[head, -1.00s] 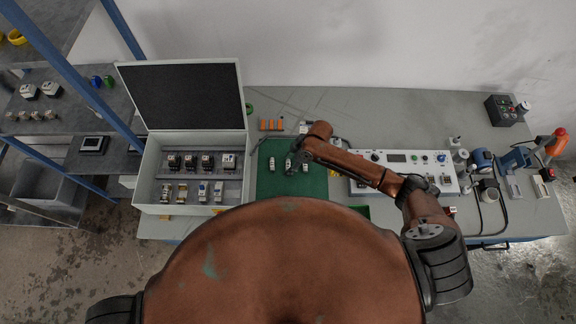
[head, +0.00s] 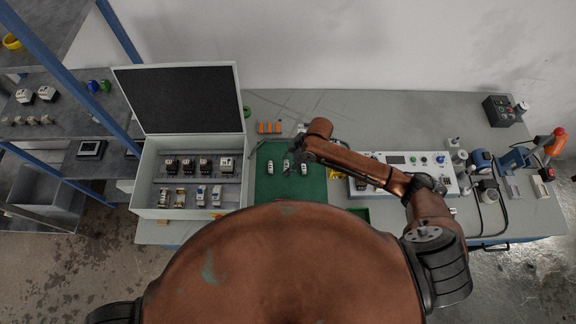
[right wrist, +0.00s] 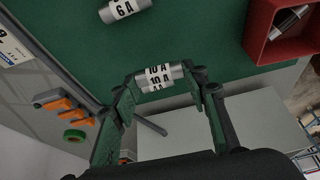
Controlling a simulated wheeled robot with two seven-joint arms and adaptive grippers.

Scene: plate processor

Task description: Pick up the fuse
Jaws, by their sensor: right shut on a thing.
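A small fuse labelled 10 A (right wrist: 158,76) sits across between the fingertips of my right gripper (right wrist: 164,88) in the right wrist view. Both fingers touch its ends. I cannot tell whether it is clear of the mat. In the head view my right gripper (head: 297,160) is low over the green mat (head: 265,190), partly hiding the fuses there. A second fuse, labelled 6 A (right wrist: 125,9), lies on the mat. Another fuse (head: 270,167) shows at the left of the mat. My left gripper is not in view.
An open white case (head: 148,178) with several electrical modules stands left of the mat. A control box (head: 396,159) stands to the right. Orange pieces (head: 270,127) lie behind the mat. A red bin (right wrist: 257,35) holding a metal cylinder shows in the right wrist view.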

